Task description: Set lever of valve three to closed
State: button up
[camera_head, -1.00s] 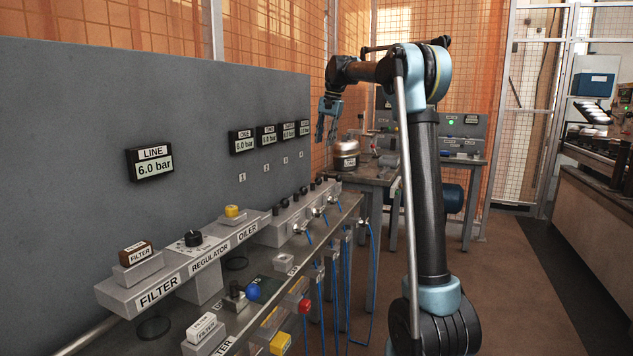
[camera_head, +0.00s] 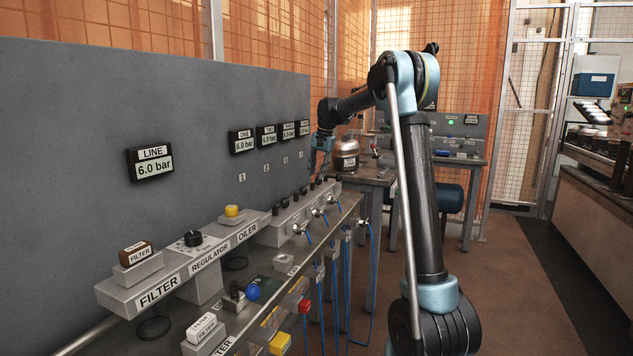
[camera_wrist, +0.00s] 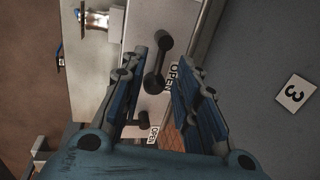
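The lever of valve three (camera_wrist: 159,62) is black with rounded ends. In the wrist view it lies between my fingers on a pale block, beside an OPEN label (camera_wrist: 173,77). A placard with a 3 (camera_wrist: 295,93) is on the grey panel to its right. My gripper (camera_wrist: 161,66) is open, with one blue finger on each side of the lever; contact cannot be told. In the head view my gripper (camera_head: 319,160) points down at the far end of the valve row, where the lever under it is hard to make out.
Another black lever (camera_wrist: 139,118) with its own OPEN label (camera_wrist: 153,134) lies near the left finger. The grey panel (camera_head: 80,140) rises close behind the valves. Gauges (camera_head: 267,135) on it read 6.0 bar. A metal pot (camera_head: 346,154) stands on a table beyond.

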aim_at(316, 182)
jog(key=shift+w+a+f, duration=0.1)
jog(key=shift+a+f, duration=0.05)
jog(key=shift+f, duration=0.7)
jog(key=shift+a+f, duration=0.15)
jog(key=shift+f, duration=0.65)
jog(key=shift+c, duration=0.6)
grip_shut()
jog(key=shift+d, duration=0.15)
